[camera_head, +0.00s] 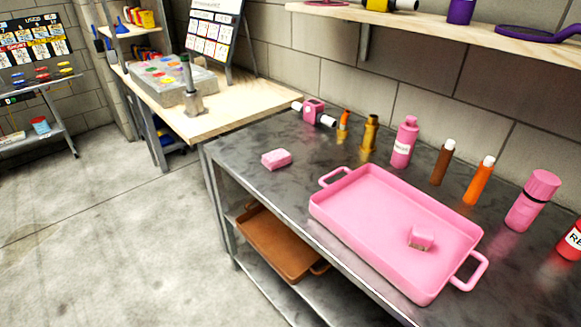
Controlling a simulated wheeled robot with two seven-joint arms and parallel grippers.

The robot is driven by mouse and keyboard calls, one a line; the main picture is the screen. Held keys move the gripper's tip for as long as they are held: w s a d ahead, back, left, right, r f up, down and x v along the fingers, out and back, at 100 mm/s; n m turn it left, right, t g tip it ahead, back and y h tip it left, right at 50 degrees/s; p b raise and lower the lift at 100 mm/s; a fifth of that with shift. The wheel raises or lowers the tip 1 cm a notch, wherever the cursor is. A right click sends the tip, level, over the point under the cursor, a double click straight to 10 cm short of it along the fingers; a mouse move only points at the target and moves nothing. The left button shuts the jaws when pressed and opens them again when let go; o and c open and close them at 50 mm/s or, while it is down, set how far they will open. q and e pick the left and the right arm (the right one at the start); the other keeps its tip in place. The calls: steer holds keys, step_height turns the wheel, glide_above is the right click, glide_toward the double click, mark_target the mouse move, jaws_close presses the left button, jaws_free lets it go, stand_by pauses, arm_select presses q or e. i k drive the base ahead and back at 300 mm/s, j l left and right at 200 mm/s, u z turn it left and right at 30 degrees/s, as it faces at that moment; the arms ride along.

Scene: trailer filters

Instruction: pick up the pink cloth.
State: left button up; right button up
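A small pink block-shaped item (276,158), which looks like a folded cloth or sponge, lies on the dark metal table (255,132) near its left front edge. A pink tray (345,203) with two handles stands to its right on the same table. A small pink cube-like object with a pale front (421,238) sits inside the tray. I cannot tell for certain which of the two is the cloth. Neither of my grippers is in view.
Several bottles, including a pink one (404,142) and an orange one (479,181), stand along the table's back. A brown tray (277,245) lies on the lower shelf. A wooden table (215,107) adjoins at the left. The floor (100,230) at left is clear.

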mark_target(278, 159)
steer(key=i+j+z, duration=0.25)
steer(key=i+j, duration=0.2)
steer(key=i+j+z, duration=0.15)
steer(key=j, duration=0.25)
steer(key=i+j+z, duration=0.25)
steer(key=j, duration=0.4)
steer(key=i+j+z, duration=0.15)
steer(key=i+j, duration=0.15)
steer(key=i+j+z, duration=0.15)
steer(key=j, duration=0.3)
steer(key=i+j+z, duration=0.15)
steer(key=j, duration=0.25)
steer(key=k+l, duration=0.05)
steer(key=k, duration=0.05)
